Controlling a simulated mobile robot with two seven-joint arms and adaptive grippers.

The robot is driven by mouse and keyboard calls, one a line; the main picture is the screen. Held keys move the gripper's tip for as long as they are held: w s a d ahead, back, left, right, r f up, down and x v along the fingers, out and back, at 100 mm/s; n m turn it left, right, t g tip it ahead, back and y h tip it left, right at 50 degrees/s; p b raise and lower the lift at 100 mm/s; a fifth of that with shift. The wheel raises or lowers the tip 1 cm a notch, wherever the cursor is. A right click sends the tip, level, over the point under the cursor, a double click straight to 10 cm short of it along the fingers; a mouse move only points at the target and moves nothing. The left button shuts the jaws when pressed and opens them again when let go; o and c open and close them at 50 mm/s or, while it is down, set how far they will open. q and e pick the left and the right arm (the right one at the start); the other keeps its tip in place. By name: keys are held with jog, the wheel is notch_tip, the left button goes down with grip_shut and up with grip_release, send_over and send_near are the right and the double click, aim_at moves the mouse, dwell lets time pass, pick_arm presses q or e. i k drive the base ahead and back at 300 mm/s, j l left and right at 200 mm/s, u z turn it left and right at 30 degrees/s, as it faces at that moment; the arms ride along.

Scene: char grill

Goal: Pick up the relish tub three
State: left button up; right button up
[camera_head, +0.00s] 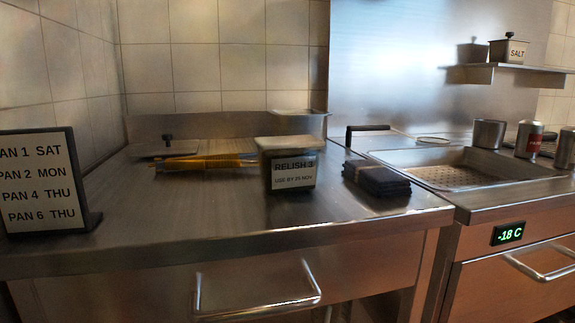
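The relish tub three (290,165) stands upright on the steel counter (150,223), right of the counter's middle. It is a greenish see-through tub with a pale lid and a white label reading "RELISH 3" and a use-by line. It overlaps the right end of a yellow-handled tool in the picture. Neither of my grippers shows in the head view.
A sign (40,180) listing pans stands at the left. A yellow-handled tool (210,162) lies behind the tub. Folded dark cloths (376,178) lie right of it. A sink-like basin (450,172) and cans (529,139) are farther right. The front counter is clear.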

aim_at(290, 164)
jog(key=k+l+u, duration=0.2)
jog(key=l, duration=0.2)
jog(key=l+u, duration=0.2)
jog(key=l, duration=0.25)
jog(key=k+l, duration=0.15)
jog(key=l, duration=0.25)
jog(key=k+l, duration=0.15)
jog(key=l, duration=0.2)
jog(key=k+l+u, duration=0.1)
jog(key=l, duration=0.3)
jog(key=k+l, duration=0.2)
jog(key=l, duration=0.15)
